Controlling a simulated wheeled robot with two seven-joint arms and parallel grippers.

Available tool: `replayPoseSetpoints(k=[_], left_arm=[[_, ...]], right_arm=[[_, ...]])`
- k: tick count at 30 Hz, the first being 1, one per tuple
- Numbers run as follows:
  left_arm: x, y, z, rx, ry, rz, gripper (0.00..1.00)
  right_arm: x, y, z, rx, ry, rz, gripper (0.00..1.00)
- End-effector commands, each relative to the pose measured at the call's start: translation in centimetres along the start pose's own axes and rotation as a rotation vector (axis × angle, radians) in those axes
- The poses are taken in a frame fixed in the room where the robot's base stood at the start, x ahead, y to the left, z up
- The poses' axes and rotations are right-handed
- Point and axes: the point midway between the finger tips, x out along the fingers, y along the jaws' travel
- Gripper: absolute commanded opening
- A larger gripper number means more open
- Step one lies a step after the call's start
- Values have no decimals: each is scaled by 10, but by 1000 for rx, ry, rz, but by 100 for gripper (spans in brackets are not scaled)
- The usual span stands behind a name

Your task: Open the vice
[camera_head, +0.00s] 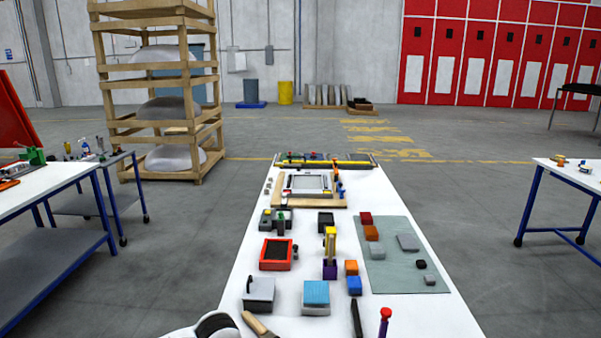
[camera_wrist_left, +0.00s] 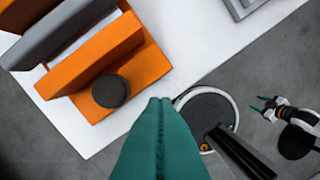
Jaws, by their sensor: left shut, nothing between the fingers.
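In the left wrist view an orange and grey block-like body, which looks like the vice (camera_wrist_left: 118,52), sits on a white tabletop near its edge. Orange plates and grey bars lie side by side, with a dark round knob (camera_wrist_left: 111,91) on the near side. A white gap shows between parts; the rest is cut off by the frame. My left gripper (camera_wrist_left: 160,102) has its teal fingers together, empty, below and right of the knob, apart from it. I cannot pick out the vice in the head view.
In the head view a long white table (camera_head: 235,295) holds several blocks, a red-framed box (camera_head: 276,254) and a green mat (camera_head: 385,278). Side tables stand left and right. In the wrist view a grey object (camera_wrist_left: 243,8) lies on the tabletop at top right.

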Motion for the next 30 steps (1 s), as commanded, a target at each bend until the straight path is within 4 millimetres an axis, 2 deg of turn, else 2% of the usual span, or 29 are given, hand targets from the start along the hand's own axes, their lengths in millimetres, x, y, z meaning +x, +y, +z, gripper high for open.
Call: replayPoseSetpoints(k=[1, 3, 7, 11, 20, 29, 30], left_arm=[[-13, 13, 0, -14, 19, 23, 0], [-24, 26, -2, -36, 46, 41, 0], [-41, 43, -6, -70, 83, 63, 0], [-47, 51, -9, -90, 101, 72, 0], [-31, 53, -11, -92, 104, 73, 0], [0, 55, -14, -91, 103, 73, 0], [2, 54, -15, -92, 105, 71, 0]], right_arm=[[-2, 0, 0, 0, 0, 0, 52], [-3, 0, 0, 0, 0, 0, 52], [-5, 1, 1, 1, 0, 1, 52], [-4, 3, 1, 2, -1, 4, 52], [18, 8, 0, 4, -2, 9, 52], [61, 8, -4, 4, -2, 8, 52], [55, 7, -3, 3, -2, 7, 52]])
